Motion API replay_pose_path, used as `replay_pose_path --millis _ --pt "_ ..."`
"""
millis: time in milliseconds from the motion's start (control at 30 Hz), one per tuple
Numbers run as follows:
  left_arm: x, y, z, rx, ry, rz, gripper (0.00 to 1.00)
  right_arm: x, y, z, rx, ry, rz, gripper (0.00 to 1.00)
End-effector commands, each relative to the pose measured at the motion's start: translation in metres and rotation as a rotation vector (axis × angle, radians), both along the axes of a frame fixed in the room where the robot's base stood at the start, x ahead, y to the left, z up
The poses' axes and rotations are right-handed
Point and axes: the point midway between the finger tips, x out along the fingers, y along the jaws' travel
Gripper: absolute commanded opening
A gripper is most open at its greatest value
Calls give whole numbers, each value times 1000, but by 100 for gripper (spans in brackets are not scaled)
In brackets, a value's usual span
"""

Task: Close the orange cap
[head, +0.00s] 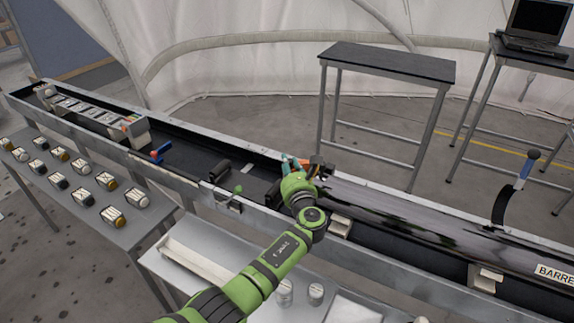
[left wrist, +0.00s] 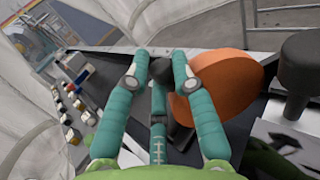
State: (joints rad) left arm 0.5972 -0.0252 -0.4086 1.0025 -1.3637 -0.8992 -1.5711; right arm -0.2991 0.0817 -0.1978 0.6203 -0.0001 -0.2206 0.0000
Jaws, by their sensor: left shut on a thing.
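The orange cap (left wrist: 228,88) is a large rounded disc in the left wrist view, just right of my left gripper (left wrist: 160,62). My teal fingers stand on either side of a dark round knob (left wrist: 160,72), and the gripper is shut on it. The knob is close beside the cap; I cannot tell how it joins it. In the head view my left gripper (head: 292,163) is at the left end of a long dark barrel (head: 400,213), mostly hiding the cap. My right gripper is not in view.
The barrel lies in a long metal-edged trough (head: 190,160). A side table (head: 55,190) holds several small jars at left. An empty dark-topped table (head: 388,63) stands behind.

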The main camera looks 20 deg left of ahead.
Motion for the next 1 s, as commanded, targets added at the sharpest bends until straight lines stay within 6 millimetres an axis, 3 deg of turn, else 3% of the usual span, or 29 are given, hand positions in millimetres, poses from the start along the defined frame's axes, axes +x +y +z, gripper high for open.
replay_pose_path --millis 33,300,333,367,833,1000 --pt "3 -4 9 -5 -18 -8 0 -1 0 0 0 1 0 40" --pt "3 -5 9 -5 -19 -10 0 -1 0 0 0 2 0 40" --pt "3 -5 9 -5 -19 -10 37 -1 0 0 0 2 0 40" --pt "3 -5 9 -5 -19 -10 46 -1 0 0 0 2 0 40" --pt "0 -3 2 -1 -5 -5 46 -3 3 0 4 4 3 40" --pt "-13 -11 1 -3 -5 -6 46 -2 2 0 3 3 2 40"
